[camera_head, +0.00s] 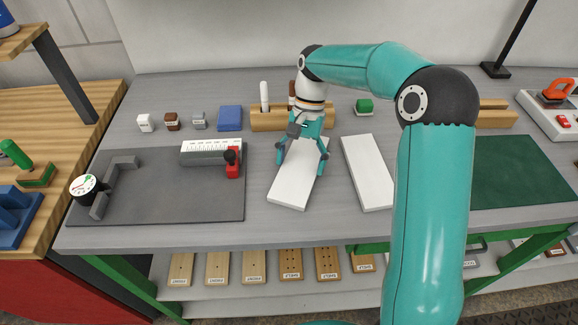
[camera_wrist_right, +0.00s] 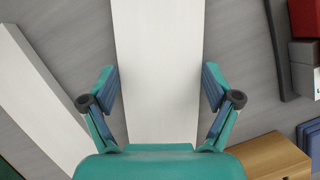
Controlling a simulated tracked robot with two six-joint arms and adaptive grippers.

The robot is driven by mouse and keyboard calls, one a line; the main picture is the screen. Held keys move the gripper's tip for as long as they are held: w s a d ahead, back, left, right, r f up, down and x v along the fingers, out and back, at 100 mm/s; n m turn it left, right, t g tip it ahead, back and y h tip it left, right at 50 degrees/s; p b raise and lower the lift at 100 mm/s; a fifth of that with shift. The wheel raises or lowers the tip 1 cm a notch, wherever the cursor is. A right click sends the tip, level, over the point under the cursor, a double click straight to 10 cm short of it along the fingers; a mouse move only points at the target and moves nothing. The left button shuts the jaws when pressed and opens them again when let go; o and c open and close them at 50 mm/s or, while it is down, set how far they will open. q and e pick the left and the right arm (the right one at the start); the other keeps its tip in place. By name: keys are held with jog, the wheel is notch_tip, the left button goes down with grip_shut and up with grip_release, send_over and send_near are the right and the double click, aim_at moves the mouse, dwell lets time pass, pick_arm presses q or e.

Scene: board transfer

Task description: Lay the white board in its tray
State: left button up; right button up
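A long white board (camera_head: 291,192) lies tilted on the grey table, below my right gripper (camera_head: 302,160). In the right wrist view the board (camera_wrist_right: 158,60) runs between the spread fingers of my right gripper (camera_wrist_right: 160,88). One finger is at each long edge; I cannot tell whether they touch it. A second white piece (camera_head: 367,175) lies to the right; it also shows at the left of the wrist view (camera_wrist_right: 30,95). I cannot tell whether it is the tray or another board. My left gripper is not in view.
A dark grey mat (camera_head: 150,205) with a gauge, a grey bracket and a red-and-black part lies at left. A green mat (camera_head: 515,170) is at right. Small blocks, a blue box (camera_head: 230,118) and a wooden holder (camera_head: 265,122) stand along the back. Wooden pieces lie on the lower shelf.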

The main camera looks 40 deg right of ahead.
jog(key=shift+o, duration=1)
